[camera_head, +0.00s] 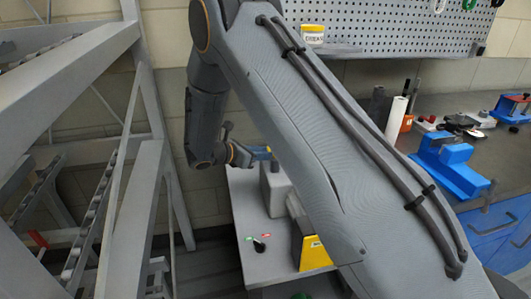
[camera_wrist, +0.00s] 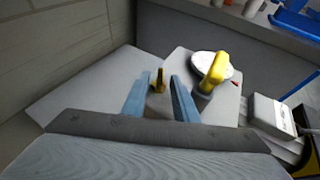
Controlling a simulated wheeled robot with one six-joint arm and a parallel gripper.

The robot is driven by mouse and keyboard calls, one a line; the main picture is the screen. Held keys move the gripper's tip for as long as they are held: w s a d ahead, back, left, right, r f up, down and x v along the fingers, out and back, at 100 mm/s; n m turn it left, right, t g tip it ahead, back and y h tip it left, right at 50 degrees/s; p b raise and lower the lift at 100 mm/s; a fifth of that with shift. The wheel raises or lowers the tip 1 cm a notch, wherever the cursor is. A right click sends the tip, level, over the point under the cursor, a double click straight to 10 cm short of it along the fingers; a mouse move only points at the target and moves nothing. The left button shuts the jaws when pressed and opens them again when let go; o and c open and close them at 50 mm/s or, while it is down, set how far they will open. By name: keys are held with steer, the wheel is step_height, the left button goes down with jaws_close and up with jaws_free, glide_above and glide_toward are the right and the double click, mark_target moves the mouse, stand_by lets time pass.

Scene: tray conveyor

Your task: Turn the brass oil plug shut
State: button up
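A small brass plug (camera_wrist: 159,82) with an upright grip shows in the wrist view, on or in front of a pale grey surface. My gripper (camera_wrist: 160,76) has its two blue fingers apart, one on each side of the plug in the picture, with a gap on both sides. I cannot tell the depth between fingertips and plug. In the head view my gripper (camera_head: 264,153) is small, above a grey block-shaped housing (camera_head: 275,190); the plug cannot be made out there.
Right of the plug stand a yellow handle (camera_wrist: 214,67) and a round white disc (camera_wrist: 205,62), close to the right finger. A white-topped box (camera_wrist: 272,116) lies farther right. In the head view, a yellow panel (camera_head: 313,253) and a workbench with a blue vise (camera_head: 448,165) stand right.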

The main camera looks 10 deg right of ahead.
jaws_close()
steer(key=shift+w+f, duration=0.1)
steer(key=m+g+b, duration=0.1)
steer(key=m+g+h+b, duration=0.1)
steer(key=g+b, duration=0.1)
steer(key=shift+w+f+m, duration=0.15)
steer(key=shift+w+m, duration=0.15)
steer(key=shift+w, duration=0.1)
steer(key=m+g+b, duration=0.2)
steer(key=shift+w+g, duration=0.15)
steer(key=shift+g, duration=0.15)
steer(key=shift+a+r+m+g+b, duration=0.1)
steer(key=shift+r+m+g+b, duration=0.1)
steer(key=shift+m+g+b, duration=0.15)
jaws_free()
